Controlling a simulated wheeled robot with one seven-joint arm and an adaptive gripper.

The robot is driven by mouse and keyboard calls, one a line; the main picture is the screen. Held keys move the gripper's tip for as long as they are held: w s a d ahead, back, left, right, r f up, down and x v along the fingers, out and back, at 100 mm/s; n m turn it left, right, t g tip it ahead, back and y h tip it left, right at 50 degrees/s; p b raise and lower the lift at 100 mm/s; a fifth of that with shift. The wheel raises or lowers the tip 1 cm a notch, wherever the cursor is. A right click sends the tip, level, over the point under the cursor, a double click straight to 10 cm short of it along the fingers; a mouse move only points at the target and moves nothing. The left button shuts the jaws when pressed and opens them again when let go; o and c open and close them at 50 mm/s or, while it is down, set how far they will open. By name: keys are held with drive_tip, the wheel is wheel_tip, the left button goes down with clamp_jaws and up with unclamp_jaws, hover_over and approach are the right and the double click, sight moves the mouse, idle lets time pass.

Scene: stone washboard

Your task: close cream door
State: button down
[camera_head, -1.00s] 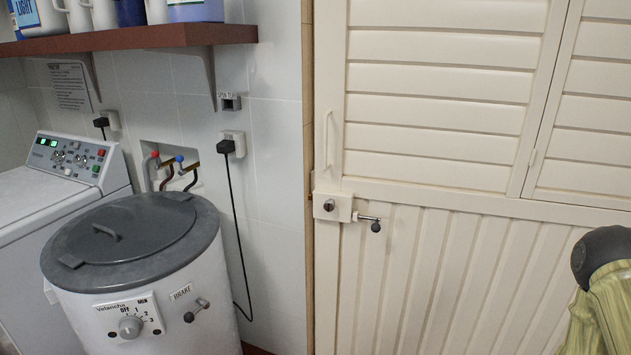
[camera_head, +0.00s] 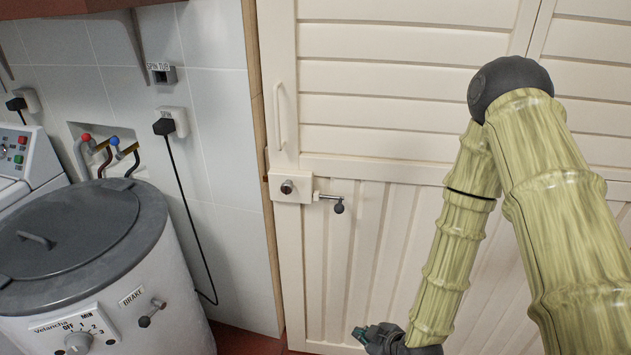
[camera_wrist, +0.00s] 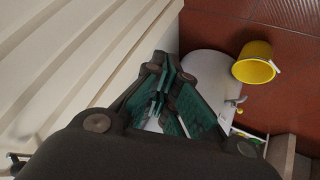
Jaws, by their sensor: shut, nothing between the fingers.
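The cream door (camera_head: 400,110) has louvred slats above and vertical panels below. It fills the middle and right of the head view and looks flush or nearly flush with its frame. A pull handle (camera_head: 280,115) and a lock plate with a dark-knobbed lever (camera_head: 338,205) are at its left edge. In the wrist view my gripper (camera_wrist: 160,95) is shut and empty, with the door's panels (camera_wrist: 70,50) alongside at left. I cannot tell whether it touches the door.
A white spin tub with a grey lid (camera_head: 70,230) stands left of the door, beside a white washing machine (camera_head: 20,160). A black cable (camera_head: 185,215) hangs on the tiled wall. A yellow bucket (camera_wrist: 255,63) stands on the red floor (camera_wrist: 220,25).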

drive_tip(key=w+a+r+n+t+y+p, duration=0.1)
drive_tip(key=w+a+r+n+t+y, duration=0.3)
drive_tip(key=r, duration=0.7)
drive_tip(key=w+r+n+t+p, duration=0.1)
drive_tip(key=w+r+n, duration=0.45)
drive_tip(key=r, duration=0.55)
drive_tip(key=w+a+r+n+t+y+p, duration=0.15)
drive_tip(key=w+r+n+t, duration=0.35)
drive_tip(key=r, duration=0.6)
drive_tip(key=w+a+p, duration=0.1)
drive_tip(key=w, duration=0.3)
drive_tip(key=w+a+g+p, duration=0.1)
drive_tip(key=w+a+p, duration=0.1)
drive_tip(key=w, duration=0.2)
drive_tip(key=w+a+m+g+p, duration=0.1)
drive_tip(key=w+a, duration=0.1)
drive_tip(key=w, duration=0.2)
drive_tip(key=shift+w, duration=0.1)
drive_tip(key=shift+w+f+p, duration=0.15)
drive_tip(key=shift+w+p, duration=0.3)
drive_tip(key=shift+w, duration=0.1)
drive_tip(key=shift+d, duration=0.15)
